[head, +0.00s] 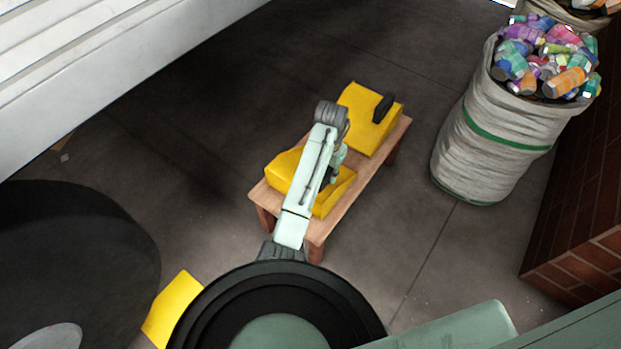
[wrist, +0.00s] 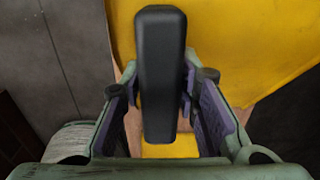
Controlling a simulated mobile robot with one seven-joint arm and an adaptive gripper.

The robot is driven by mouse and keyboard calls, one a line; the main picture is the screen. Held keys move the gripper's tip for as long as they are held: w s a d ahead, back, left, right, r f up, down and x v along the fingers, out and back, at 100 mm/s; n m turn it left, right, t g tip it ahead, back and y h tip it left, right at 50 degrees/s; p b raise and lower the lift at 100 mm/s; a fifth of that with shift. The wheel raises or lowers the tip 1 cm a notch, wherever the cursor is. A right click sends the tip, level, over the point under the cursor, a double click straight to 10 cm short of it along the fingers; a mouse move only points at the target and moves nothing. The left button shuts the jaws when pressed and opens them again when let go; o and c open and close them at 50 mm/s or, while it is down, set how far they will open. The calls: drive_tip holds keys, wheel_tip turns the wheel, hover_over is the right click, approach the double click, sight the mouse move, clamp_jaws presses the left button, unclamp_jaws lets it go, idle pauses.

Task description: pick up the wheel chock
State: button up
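The wheel chock (head: 285,165) is a yellow wedge on the near end of a wooden bench, partly hidden in the head view by my arm. In the wrist view its yellow body (wrist: 225,40) fills the top and upper right. Its black handle (wrist: 160,75) runs up and down the middle of that view. My gripper (wrist: 160,95) has one finger on each side of the handle, with narrow gaps showing, and looks open. In the head view my gripper (head: 336,172) is low over this chock, and its fingertips are hard to make out.
A second yellow chock (head: 356,105) with a black handle lies on the bench's far end. The wooden bench (head: 343,205) stands on open floor. A sack (head: 490,150) of bottles and a brick wall (head: 575,250) are at right. Another yellow block (head: 172,308) lies by a dark wheel (head: 70,250).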

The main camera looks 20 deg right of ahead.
clamp_jaws()
drive_tip(key=shift+r+b, duration=0.15)
drive_tip(key=shift+b, duration=0.15)
